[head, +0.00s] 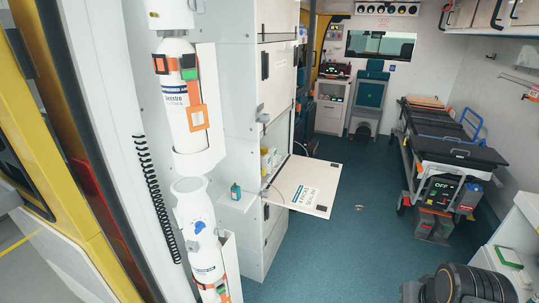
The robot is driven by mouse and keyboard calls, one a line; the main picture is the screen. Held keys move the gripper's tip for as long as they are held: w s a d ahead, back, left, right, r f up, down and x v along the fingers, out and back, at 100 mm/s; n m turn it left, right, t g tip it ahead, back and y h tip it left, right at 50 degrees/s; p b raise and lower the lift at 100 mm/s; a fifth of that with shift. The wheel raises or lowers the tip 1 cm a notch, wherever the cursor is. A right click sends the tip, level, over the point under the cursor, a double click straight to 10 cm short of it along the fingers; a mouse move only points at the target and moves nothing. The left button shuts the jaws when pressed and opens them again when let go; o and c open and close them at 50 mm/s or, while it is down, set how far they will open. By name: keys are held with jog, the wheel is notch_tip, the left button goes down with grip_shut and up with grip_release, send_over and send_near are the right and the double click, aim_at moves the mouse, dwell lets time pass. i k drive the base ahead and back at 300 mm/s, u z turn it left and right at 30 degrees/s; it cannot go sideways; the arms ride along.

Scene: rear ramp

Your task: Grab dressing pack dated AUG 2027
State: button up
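No date label reading AUG 2027 can be made out in the head view. Small pale and yellowish items (268,160) sit inside an open compartment of the white cabinet on the left. They are too small to tell whether they are dressing packs. The compartment's flap (306,186) is folded down, with printed labels on it. My gripper is not in view; a dark rounded part at the bottom right may belong to my arm.
Two white cylinders (187,95) stand at the left by the yellow door frame. A small teal bottle (236,191) sits on a ledge below the compartment. A stretcher (450,145) stands at the right.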

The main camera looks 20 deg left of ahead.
aim_at(272, 152)
jog(key=u, duration=0.35)
jog(key=i, duration=2.05)
jog(key=u, duration=0.95)
jog(key=i, duration=0.6)
jog(key=u, duration=0.5)
